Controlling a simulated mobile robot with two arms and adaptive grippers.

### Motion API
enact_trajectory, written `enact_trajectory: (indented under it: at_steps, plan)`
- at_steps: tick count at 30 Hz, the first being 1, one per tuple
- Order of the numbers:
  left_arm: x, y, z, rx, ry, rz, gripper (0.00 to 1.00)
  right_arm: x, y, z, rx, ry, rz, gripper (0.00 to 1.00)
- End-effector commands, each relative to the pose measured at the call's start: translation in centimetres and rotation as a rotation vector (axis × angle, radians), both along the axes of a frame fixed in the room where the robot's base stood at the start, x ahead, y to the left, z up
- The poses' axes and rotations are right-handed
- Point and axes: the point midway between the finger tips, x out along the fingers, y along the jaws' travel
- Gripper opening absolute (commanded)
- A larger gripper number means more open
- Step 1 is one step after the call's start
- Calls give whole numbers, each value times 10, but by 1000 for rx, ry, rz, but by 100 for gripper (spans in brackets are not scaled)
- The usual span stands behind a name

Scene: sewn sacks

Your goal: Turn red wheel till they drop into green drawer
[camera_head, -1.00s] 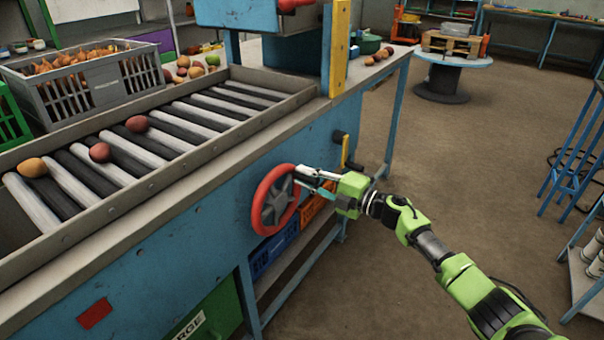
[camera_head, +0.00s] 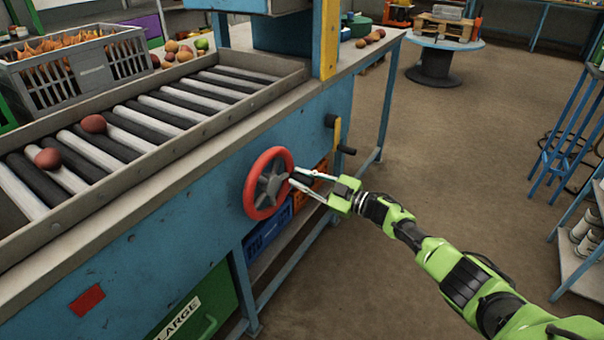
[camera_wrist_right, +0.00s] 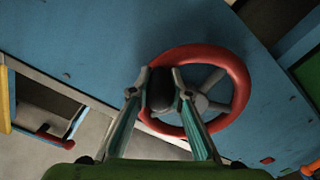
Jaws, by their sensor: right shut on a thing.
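The red wheel (camera_head: 266,184) stands on the side of the blue machine. My right gripper (camera_head: 296,180) is shut on its dark handle knob, at the wheel's right side. The wrist view shows the knob (camera_wrist_right: 160,90) between the fingertips, in front of the red rim (camera_wrist_right: 238,85). Two reddish fruits lie on the roller bed, one near the left (camera_head: 48,158) and one farther along (camera_head: 94,124). The green drawer (camera_head: 212,300), labelled LARGE, sits below the bed at the bottom and is partly cut off. Its inside is hidden. My left gripper is not in view.
A grey crate (camera_head: 92,68) of orange-brown produce stands behind the rollers, with loose fruits beside it. Blue (camera_head: 268,232) and orange bins are under the bench. A yellow lever (camera_head: 337,138) is right of the wheel. Open floor lies right of my arm.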

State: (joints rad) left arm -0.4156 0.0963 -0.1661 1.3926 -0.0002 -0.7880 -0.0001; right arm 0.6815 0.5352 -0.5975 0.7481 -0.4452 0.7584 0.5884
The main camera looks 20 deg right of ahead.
Motion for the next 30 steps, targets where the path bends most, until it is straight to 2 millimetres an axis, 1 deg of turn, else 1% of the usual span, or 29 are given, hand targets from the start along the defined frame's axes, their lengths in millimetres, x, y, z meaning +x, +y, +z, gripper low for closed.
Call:
enact_trajectory:
  at_steps: [1, 3, 12, 17, 21, 23, 30]
  plan:
    - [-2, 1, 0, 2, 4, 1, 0, -1, 0, -6, 34, 31, -2, 0]
    - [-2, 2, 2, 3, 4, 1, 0, -2, 1, -12, 87, 72, -1, 0]
    - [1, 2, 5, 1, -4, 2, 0, -9, 11, -33, 309, 245, -2, 0]
    - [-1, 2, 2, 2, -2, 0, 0, -14, 16, -41, 415, 327, -2, 0]
    - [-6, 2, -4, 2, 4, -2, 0, -18, 22, -48, 490, 386, -2, 0]
    - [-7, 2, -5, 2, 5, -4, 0, -19, 23, -49, 518, 408, -2, 0]
    - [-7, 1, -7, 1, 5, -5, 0, -24, 30, -55, 512, 405, 0, 0]
